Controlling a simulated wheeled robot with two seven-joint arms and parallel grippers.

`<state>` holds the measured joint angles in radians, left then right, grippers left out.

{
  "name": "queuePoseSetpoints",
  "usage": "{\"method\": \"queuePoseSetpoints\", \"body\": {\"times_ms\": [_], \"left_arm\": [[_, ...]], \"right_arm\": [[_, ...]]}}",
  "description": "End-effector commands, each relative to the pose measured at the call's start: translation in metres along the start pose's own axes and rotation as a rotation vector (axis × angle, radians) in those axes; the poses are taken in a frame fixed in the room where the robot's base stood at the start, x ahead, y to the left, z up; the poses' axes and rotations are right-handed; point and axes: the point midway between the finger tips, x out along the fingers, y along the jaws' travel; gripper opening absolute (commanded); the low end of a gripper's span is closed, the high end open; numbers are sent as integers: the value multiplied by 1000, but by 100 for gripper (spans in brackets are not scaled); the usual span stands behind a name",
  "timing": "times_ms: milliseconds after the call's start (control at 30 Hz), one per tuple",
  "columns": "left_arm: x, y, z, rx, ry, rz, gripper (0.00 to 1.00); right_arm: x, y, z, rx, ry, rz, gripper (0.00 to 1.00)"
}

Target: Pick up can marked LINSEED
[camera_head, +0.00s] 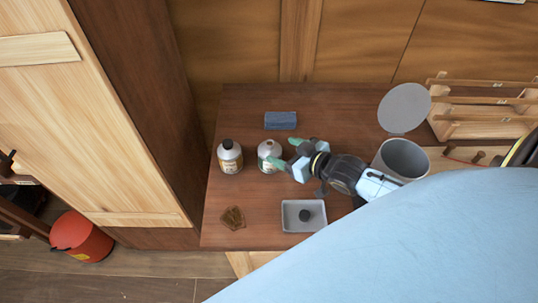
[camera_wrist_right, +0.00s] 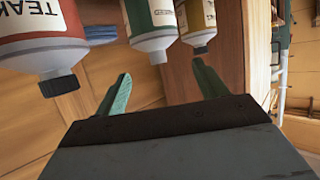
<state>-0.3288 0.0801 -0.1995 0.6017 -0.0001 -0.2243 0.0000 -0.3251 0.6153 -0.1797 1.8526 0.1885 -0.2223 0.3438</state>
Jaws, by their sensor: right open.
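No label reading LINSEED is legible. In the right wrist view, which shows things upside down, a green-labelled can (camera_wrist_right: 150,18) with a pale cap lies between and beyond the fingers. A mustard-labelled can (camera_wrist_right: 197,18) with a dark cap is beside it, and a red can (camera_wrist_right: 38,25) lettered TEAK is at left. In the head view, two cans stand on the table: a dark-capped one (camera_head: 230,158) and a pale-capped one (camera_head: 266,152). My right gripper (camera_head: 282,151) is open and empty, close to the right of the pale-capped can. My left gripper is out of view.
Brown pieces (camera_head: 232,218) and a tray (camera_head: 288,223) holding a dark round object are nearer the front. A grey bin (camera_head: 403,160) with a raised lid and a wooden rack (camera_head: 480,105) stand right. A tall wooden panel borders the left.

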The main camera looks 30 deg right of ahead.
Motion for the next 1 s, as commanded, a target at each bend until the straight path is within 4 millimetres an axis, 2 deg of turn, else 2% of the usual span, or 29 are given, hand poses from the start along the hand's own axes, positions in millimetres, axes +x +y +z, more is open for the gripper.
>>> {"method": "queuePoseSetpoints", "body": {"times_ms": [100, 233, 333, 467, 700, 1000], "left_arm": [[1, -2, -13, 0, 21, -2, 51], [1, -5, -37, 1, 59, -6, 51], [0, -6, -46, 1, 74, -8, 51], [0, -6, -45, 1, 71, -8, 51], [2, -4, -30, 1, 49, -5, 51], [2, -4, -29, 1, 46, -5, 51]], "right_arm": [[14, 0, 0, 1, 0, 0, 72], [20, 0, 1, 0, -1, 0, 72], [26, 0, 1, 0, 0, 0, 72], [43, 2, 2, 0, 1, 0, 72], [69, 3, 4, 0, 0, 0, 72], [72, 2, 5, 0, -1, -1, 70]]}}
